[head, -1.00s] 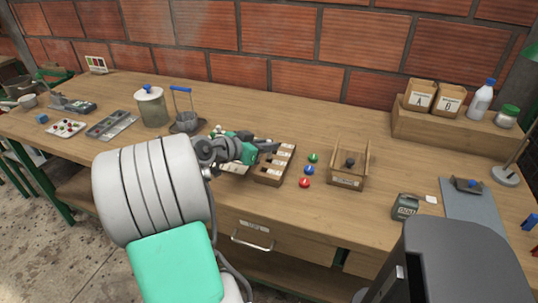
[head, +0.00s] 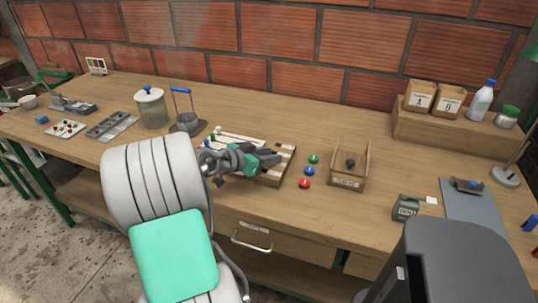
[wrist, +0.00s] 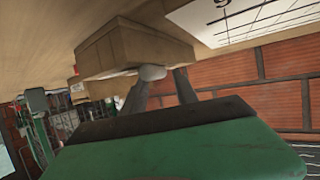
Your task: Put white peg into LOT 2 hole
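My gripper (head: 276,157) is low over the brown block with pale labelled strips (head: 272,179), its fingers pointing right. In the wrist view, my two dark fingers (wrist: 157,82) stand apart. A small pale rounded thing (wrist: 152,72), which looks like the white peg, shows at their tips, close to the left finger. I cannot tell whether it is clamped. A brown block (wrist: 130,45) lies just beyond it. The LOT 2 marking is not readable, and my gripper hides part of the block in the head view.
Green (head: 314,159), blue (head: 309,170) and red (head: 305,183) knobs lie right of the block. An open wooden box (head: 346,182) stands further right. A blue-handled holder (head: 187,123) and a lidded jar (head: 151,108) stand to the left.

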